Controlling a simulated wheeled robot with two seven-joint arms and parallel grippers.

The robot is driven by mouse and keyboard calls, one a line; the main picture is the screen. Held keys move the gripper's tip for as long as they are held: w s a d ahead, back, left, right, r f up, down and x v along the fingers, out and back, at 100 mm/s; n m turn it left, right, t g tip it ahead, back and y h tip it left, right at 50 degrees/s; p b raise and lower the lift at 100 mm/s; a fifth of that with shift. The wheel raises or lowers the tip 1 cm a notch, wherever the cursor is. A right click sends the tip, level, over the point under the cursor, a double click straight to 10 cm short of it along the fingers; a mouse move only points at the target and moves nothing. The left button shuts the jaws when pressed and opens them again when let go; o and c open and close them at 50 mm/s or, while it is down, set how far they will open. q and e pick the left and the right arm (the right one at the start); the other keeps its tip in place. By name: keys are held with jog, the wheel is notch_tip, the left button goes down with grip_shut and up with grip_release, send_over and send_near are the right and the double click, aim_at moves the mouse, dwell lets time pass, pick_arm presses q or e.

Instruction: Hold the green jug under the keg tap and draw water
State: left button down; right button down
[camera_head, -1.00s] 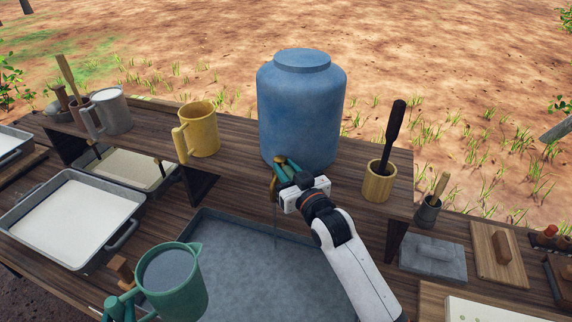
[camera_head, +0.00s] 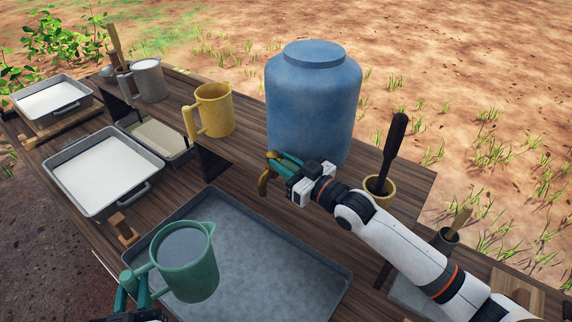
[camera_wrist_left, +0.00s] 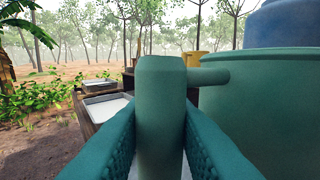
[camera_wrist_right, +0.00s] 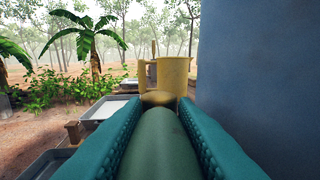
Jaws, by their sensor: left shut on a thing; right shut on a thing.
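The green jug (camera_head: 190,275) is upright at the lower left of the head view, above the grey tray's near-left part and away from the tap. Greyish liquid (camera_head: 182,247) shows inside it. My left gripper (camera_head: 133,287) is shut on its handle, which fills the middle of the left wrist view (camera_wrist_left: 160,110). The blue keg (camera_head: 313,105) stands on the shelf, its brass tap (camera_head: 264,184) sticking out at its lower left. My right gripper (camera_head: 287,163) is at the tap, shut on a green handle (camera_wrist_right: 157,140). No stream shows below the spout.
The wide grey tray (camera_head: 320,297) lies below the tap. A yellow mug (camera_head: 214,112) and a grey mug (camera_head: 150,80) stand on the shelf. A wooden cup (camera_head: 380,190) with a dark-handled tool is right of the keg. White-filled trays (camera_head: 150,187) lie left.

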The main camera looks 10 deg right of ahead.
pick_arm(q)
jog(key=shift+r, duration=0.15)
pick_arm(e)
jog(key=c, duration=1.2)
grip_release()
jog(key=shift+o, duration=0.2)
pick_arm(q)
jog(key=shift+f, duration=0.2)
pick_arm(e)
jog(key=shift+s+d+f, duration=0.1)
jog(key=shift+s+d, duration=0.1)
jog(key=shift+s, duration=0.15)
pick_arm(q)
jog(key=shift+f+b, duration=0.85)
jog(key=shift+b, duration=0.2)
jog(key=shift+f, duration=0.15)
pick_arm(e)
jog(key=v, duration=0.6)
jog(key=shift+s+d, duration=0.15)
jog(key=shift+s, duration=0.1)
jog(key=shift+c, duration=0.2)
